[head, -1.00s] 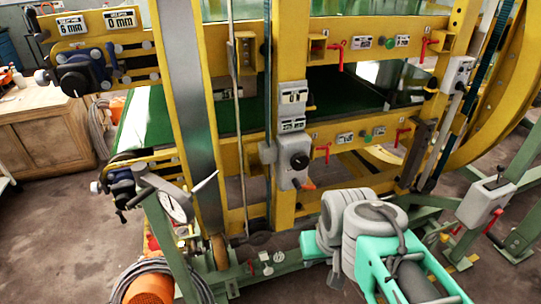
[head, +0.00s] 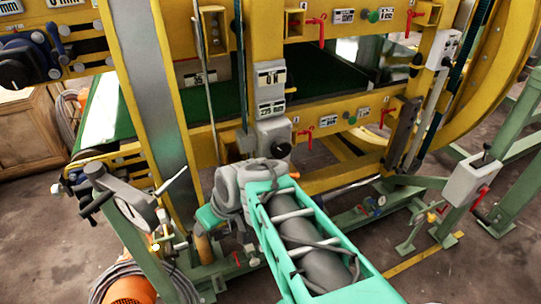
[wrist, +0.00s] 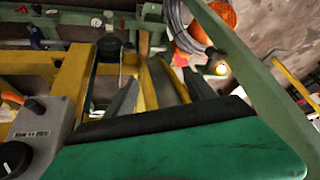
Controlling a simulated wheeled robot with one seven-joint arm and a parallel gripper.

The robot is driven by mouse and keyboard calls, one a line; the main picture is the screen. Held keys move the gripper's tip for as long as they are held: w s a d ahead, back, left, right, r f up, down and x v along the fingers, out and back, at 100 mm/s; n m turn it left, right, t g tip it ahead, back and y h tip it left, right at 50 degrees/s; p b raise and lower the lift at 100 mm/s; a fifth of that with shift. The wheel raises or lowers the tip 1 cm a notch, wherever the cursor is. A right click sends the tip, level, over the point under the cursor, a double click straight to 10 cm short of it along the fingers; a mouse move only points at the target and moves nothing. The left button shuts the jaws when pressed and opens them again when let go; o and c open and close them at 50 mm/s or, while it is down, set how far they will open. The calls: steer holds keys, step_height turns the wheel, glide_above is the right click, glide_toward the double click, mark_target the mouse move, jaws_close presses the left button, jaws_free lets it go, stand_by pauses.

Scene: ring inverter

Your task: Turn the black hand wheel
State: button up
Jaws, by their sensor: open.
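A grey box (head: 272,135) with a black round knob (head: 281,150) on its face is on the yellow upright, just beyond my arm. The knob is the likeliest black hand wheel. In the wrist view the box (wrist: 42,125) and the black knob (wrist: 14,158) are at the lower left, partly cut off by the picture's edge.
Yellow beams and green frame legs surround my gripper. A grey lever mechanism (head: 130,200) stands at left, above an orange motor (head: 130,290). Red-handled valves (head: 303,138) line the beam. Another black knob (wrist: 108,48) shows in the wrist view. Open floor is at right.

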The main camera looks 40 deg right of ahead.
steer(key=shift+o, duration=1.3)
steer(key=w+d+f+t+b, duration=0.3)
steer(key=d+t, duration=0.1)
steer(key=d, duration=0.3)
steer(key=shift+w, duration=0.35)
steer(key=m+t+h+b, duration=0.35)
steer(key=t+h, duration=0.25)
steer(key=t, duration=0.2)
glide_toward(283, 152)
steer(key=w, duration=0.3)
steer(key=x, duration=0.7)
steer(key=shift+w+d, duration=0.2)
steer(key=shift+d, duration=0.25)
steer(key=shift+c, duration=0.2)
steer(key=c, duration=1.4)
